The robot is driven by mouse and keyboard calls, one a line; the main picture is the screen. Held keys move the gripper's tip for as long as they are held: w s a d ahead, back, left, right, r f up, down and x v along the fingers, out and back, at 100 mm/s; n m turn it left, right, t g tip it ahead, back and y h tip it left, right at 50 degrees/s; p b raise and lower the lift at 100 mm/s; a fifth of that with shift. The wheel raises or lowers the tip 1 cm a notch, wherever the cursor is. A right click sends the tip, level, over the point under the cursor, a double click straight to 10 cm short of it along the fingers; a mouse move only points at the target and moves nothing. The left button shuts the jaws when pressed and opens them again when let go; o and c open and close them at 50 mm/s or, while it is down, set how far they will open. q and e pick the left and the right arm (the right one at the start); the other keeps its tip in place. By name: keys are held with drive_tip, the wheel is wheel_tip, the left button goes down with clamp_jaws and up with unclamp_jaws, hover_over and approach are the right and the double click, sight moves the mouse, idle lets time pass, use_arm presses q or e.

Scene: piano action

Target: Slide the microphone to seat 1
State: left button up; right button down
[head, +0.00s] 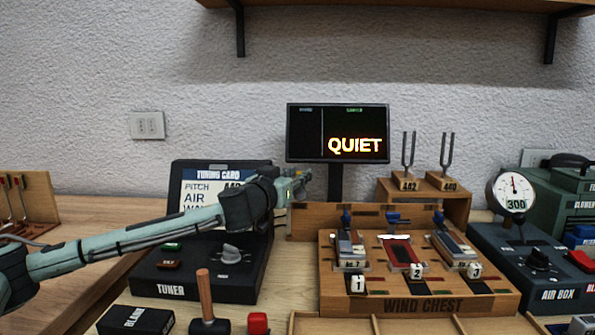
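The wind chest (420,305) stands at the right of centre, with seats marked 1 (358,285), 2 (416,271) and 3 (474,270). Smaller dark blue pieces stand behind seats 1 and 3. My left gripper (301,182) is below the screen's left side, above the rail's left end and left of the blue pieces. Its fingers are too small to read. My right gripper is not in view.
A screen (338,132) reading QUIET stands behind the chest. Two tuning forks (408,150) stand on a wooden stand at the back right. The tuner box (200,275) lies below my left arm. A mallet (206,300) stands in front. The air box (535,265) is at right.

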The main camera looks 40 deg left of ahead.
use_arm(q)
drive_tip(key=shift+w, duration=0.15)
clamp_jaws()
idle(0.4)
